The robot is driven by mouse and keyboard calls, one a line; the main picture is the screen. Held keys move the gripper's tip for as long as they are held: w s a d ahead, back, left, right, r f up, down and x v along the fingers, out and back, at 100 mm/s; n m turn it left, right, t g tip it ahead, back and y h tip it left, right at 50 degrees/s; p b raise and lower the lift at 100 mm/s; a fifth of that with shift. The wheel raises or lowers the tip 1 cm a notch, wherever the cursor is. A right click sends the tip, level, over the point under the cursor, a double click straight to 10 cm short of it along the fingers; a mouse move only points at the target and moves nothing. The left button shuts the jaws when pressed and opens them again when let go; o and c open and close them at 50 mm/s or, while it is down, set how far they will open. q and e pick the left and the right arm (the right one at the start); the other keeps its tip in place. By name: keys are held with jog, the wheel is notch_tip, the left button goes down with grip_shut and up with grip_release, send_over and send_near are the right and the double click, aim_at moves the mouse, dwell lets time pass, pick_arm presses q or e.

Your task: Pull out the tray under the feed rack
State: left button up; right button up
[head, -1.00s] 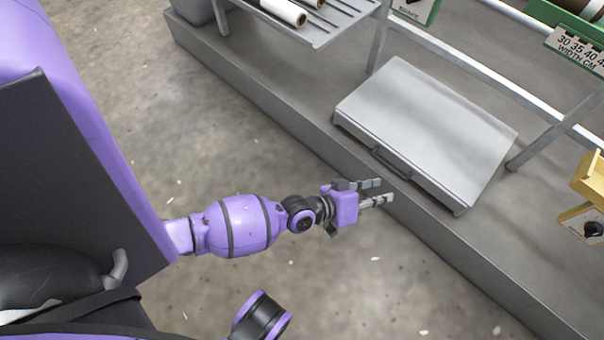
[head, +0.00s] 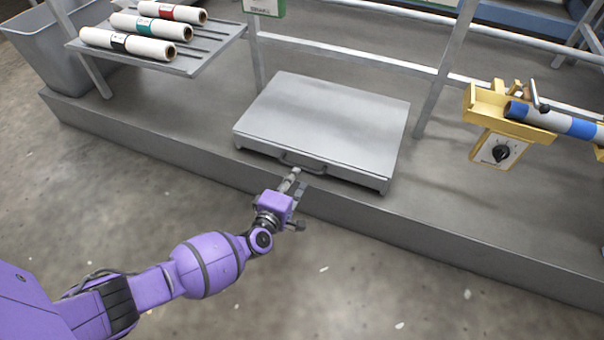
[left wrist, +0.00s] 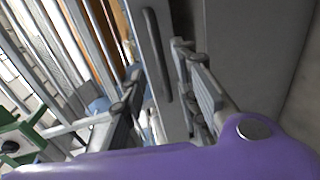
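The tray (head: 325,118) is a flat grey metal box lying on the grey platform in the middle of the head view. Its dark bar handle (head: 302,165) is on the front face. In the left wrist view the handle (left wrist: 157,55) shows upright, beyond and between the fingers. My left gripper (head: 296,184) is just in front of the handle, with its fingers apart and nothing held. The left wrist view also shows this gripper (left wrist: 158,78) open. I cannot tell if a fingertip touches the handle. My right gripper is not in view.
A sloped rack (head: 205,55) with several white rolls stands at the upper left, beside a grey bin (head: 50,60). A yellow holder (head: 510,112) with a dial is at the right. The platform's raised front edge (head: 420,240) runs below the tray.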

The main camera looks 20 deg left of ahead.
pick_arm(q)
jog(key=b+x, duration=0.1)
jog(key=x, duration=0.4)
jog(key=shift+b, duration=0.4)
jog(key=shift+d, duration=0.1)
jog(key=shift+c, duration=0.2)
grip_shut()
